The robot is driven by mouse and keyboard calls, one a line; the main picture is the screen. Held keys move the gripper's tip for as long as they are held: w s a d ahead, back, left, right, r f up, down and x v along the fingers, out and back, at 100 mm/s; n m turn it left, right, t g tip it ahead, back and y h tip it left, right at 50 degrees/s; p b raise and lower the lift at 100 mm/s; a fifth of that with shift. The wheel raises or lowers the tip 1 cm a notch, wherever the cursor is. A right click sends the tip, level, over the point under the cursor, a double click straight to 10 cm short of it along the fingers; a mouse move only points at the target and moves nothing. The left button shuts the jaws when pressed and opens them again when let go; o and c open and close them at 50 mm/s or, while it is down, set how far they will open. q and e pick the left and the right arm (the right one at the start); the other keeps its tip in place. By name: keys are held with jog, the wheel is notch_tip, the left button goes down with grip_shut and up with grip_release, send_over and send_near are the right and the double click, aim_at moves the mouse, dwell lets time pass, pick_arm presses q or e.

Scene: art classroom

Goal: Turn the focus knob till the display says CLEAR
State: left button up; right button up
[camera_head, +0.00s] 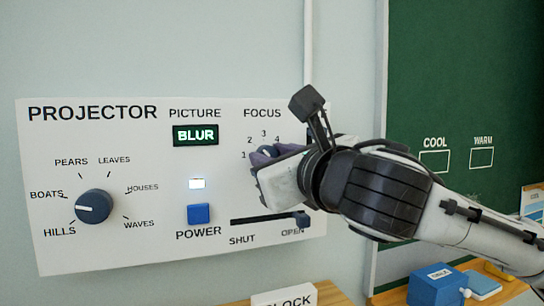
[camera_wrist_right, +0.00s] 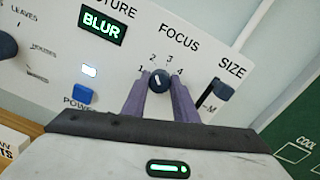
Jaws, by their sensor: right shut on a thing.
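The white projector panel (camera_head: 130,250) is on the wall. Its display (camera_head: 195,135) reads BLUR in both views, also in the wrist view (camera_wrist_right: 102,25). The dark focus knob (camera_wrist_right: 159,80) sits below the numbers 1 to 4 in the wrist view. Its white mark appears to point up, near 2. My right gripper (camera_wrist_right: 160,92) is shut on the focus knob, with one purple finger on each side. In the head view, my right gripper (camera_head: 264,155) and arm hide most of the knob. My left gripper is not in view.
A blue power button (camera_head: 198,214) sits below a lit lamp (camera_head: 197,184). The slider knob (camera_head: 302,218) is at OPEN, just below my gripper. A size slider (camera_wrist_right: 220,90) is right of the focus knob.

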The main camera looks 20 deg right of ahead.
jog(key=shift+m, duration=0.3)
jog(key=m+p, duration=0.1)
jog(key=m, duration=0.7)
jog(key=shift+m, duration=0.3)
dwell(0.4)
jog(key=o, duration=1.1)
jog(key=shift+c, duration=0.2)
jog(key=s+b, duration=0.1)
jog(key=s, duration=0.9)
jog(key=shift+s+d+f+b, duration=0.15)
jog(key=shift+s+d+b, duration=0.05)
jog(key=shift+d+b, duration=0.15)
